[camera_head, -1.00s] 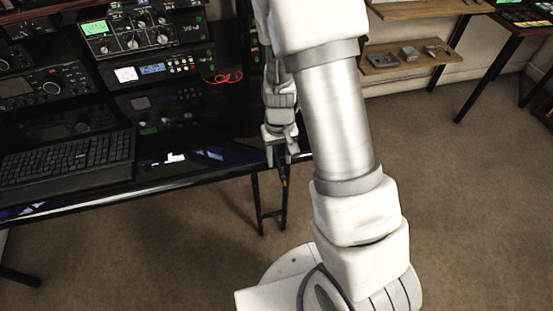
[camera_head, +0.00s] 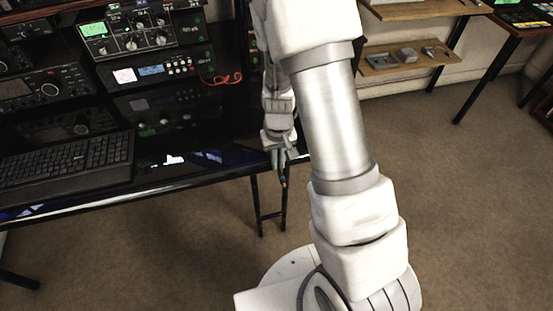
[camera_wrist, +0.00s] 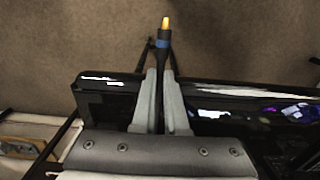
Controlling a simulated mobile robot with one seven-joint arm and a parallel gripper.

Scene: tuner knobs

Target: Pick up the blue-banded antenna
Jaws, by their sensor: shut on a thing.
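The blue-banded antenna (camera_wrist: 163,43) is a thin black rod with a blue band and an orange-gold tip. In the wrist view it points up the picture, away from my gripper (camera_wrist: 161,80). My gripper is shut on its black shaft, with the band and tip standing clear beyond the fingers. In the head view, my gripper (camera_head: 281,168) is at the right end of the black desk, pointing down, and the antenna's tip (camera_head: 284,184) shows just below the fingers. The part of the shaft between the fingers is mostly hidden.
The black desk (camera_head: 150,185) holds a keyboard (camera_head: 68,160) and several radio units (camera_head: 135,40). A red cable (camera_head: 222,78) lies near the back. Wooden shelves (camera_head: 410,57) stand at the back right. The carpet (camera_head: 470,200) to the right is open.

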